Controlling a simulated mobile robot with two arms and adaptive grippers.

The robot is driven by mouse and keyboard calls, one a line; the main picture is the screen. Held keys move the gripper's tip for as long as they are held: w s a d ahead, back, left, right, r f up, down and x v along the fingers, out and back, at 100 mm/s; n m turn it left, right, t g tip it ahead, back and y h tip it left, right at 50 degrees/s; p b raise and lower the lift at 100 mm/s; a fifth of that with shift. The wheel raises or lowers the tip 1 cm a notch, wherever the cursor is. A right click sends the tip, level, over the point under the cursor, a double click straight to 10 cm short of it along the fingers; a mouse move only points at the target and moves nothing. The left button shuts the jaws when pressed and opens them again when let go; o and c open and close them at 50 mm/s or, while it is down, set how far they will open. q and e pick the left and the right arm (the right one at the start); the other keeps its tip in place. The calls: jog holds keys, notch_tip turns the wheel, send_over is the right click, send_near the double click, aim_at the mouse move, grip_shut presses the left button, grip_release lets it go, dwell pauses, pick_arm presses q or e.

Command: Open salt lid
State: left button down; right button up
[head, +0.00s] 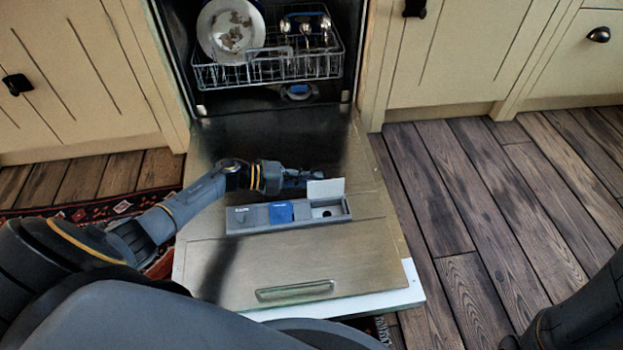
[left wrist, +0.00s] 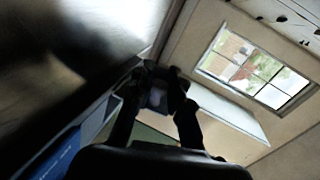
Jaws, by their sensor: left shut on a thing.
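The dishwasher door (head: 215,270) lies folded down flat, and a long grey dispenser panel (head: 258,218) is set across it. At the panel's right end the pale salt lid (head: 326,188) stands raised. Below it an uncovered compartment (head: 325,212) shows a dark round hole. My left gripper (head: 303,180) is at the raised lid's left edge and is shut on it. The left wrist view shows my left gripper's dark fingers (left wrist: 158,98) close up, with the pale lid (left wrist: 228,112) beside them. The exact contact is too dark to see.
A blue lid (head: 281,212) sits shut in the panel's middle. The lower rack (head: 270,70) holds a dirty plate (head: 231,32) and cutlery, inside the dishwasher behind the door. Cream cabinets stand on both sides.

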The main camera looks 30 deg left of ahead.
pick_arm(q)
jog(key=shift+w+a+f+n+g, duration=0.25)
jog(key=shift+w+f+n+g, duration=0.15)
jog(key=shift+n, duration=0.5)
jog(key=c, duration=1.3)
grip_release()
jog(key=shift+o, duration=0.2)
jog(key=shift+s+a, duration=0.1)
jog(key=shift+s, duration=0.05)
jog(key=v, duration=1.1)
jog(key=shift+s+a+f, duration=0.15)
jog(key=shift+s+a, duration=0.1)
jog(key=shift+a, duration=0.1)
